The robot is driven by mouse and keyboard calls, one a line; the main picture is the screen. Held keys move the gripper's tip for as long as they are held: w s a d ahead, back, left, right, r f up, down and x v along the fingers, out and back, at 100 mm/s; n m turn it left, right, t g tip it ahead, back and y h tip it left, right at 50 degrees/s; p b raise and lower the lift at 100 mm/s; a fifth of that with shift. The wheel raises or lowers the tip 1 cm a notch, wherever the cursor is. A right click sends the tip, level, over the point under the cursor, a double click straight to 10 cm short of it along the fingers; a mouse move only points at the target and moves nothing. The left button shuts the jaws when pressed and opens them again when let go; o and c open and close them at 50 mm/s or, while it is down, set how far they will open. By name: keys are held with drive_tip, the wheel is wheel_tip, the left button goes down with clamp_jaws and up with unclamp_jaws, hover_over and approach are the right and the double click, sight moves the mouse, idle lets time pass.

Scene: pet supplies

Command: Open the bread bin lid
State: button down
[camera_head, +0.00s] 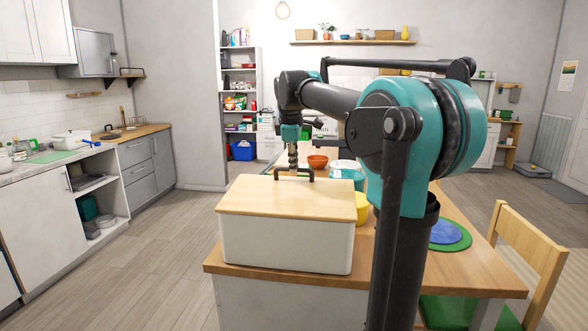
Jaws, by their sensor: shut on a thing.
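The bread bin (285,244) is a white box on the wooden table. Its light wooden lid (262,199) lies flat on top, with no gap that I can see along the front edge. A dark handle (294,172) stands up near the back of the lid. My gripper (293,168) points down at the handle and is shut on it. My arm reaches in from the right and hides part of the table. The fingertips are small in this view, so their exact hold is hard to see.
Behind the bin are an orange bowl (317,161), a teal pot (346,175) and a yellow container (362,208). A wooden chair (525,250) stands beside the table. The space above the lid's left part is free.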

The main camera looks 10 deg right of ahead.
drive_tip(key=s+a+r+t+h, duration=0.2)
drive_tip(key=s+a+r+t, duration=0.2)
drive_tip(key=s+r+t, duration=0.5)
drive_tip(key=s+a+t+h, duration=0.3)
drive_tip(key=s+t, duration=0.3)
drive_tip(key=s, duration=0.9)
drive_tip(key=shift+s+a+r+t, duration=0.2)
drive_tip(key=shift+s+a+t, duration=0.1)
drive_tip(key=shift+a+t, duration=0.15)
drive_tip(key=c, duration=1.5)
unclamp_jaws()
drive_tip(key=shift+c, duration=0.2)
drive_tip(key=shift+s+a, duration=0.1)
